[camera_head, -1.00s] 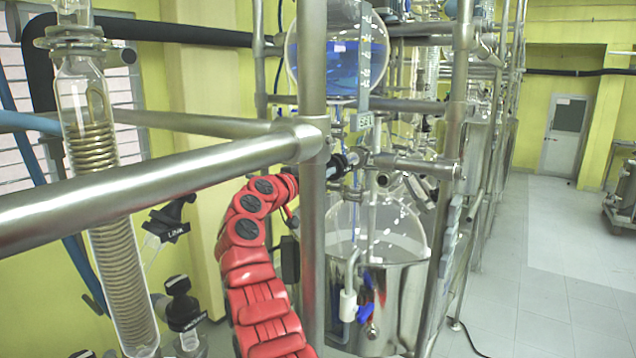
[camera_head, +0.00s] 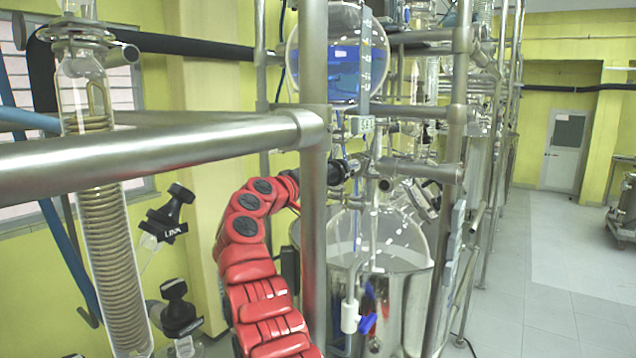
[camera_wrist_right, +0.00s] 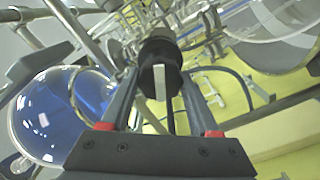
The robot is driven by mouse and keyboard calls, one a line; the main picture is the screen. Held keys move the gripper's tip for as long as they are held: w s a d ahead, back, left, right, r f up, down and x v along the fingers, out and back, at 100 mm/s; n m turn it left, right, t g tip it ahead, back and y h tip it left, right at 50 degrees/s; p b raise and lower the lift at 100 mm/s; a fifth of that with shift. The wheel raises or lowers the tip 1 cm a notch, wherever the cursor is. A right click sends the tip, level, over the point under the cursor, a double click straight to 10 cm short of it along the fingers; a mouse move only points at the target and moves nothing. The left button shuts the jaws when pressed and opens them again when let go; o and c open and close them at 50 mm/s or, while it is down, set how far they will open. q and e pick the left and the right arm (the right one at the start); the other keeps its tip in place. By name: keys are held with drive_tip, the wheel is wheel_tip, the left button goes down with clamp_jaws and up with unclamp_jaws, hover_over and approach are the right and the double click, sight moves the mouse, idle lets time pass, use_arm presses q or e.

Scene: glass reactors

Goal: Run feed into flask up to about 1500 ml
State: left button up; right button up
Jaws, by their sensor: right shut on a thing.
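The round feed vessel (camera_head: 343,72) holds blue liquid and hangs high behind the steel post, with a scale strip down its front. It also shows at the left in the right wrist view (camera_wrist_right: 62,115). The clear flask (camera_head: 395,235) sits below it in a steel bath; I see no clear blue pool in it, and its lower part is hidden. My right arm reaches behind the post to a black valve knob (camera_head: 338,171). In the right wrist view, my right gripper (camera_wrist_right: 161,75) is shut on this black knob (camera_wrist_right: 158,52). My left gripper is not in view.
A steel rail (camera_head: 150,150) crosses the foreground and joins an upright post (camera_head: 313,210) close to my arm. A coiled glass condenser (camera_head: 112,250) and black-knobbed valves (camera_head: 175,300) stand at the left.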

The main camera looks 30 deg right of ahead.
drive_tip(key=shift+f, duration=0.1)
idle(0.5)
drive_tip(key=o, duration=1.4)
drive_tip(key=b+v, duration=0.4)
drive_tip(key=v, duration=0.8)
drive_tip(key=shift+b, duration=0.4)
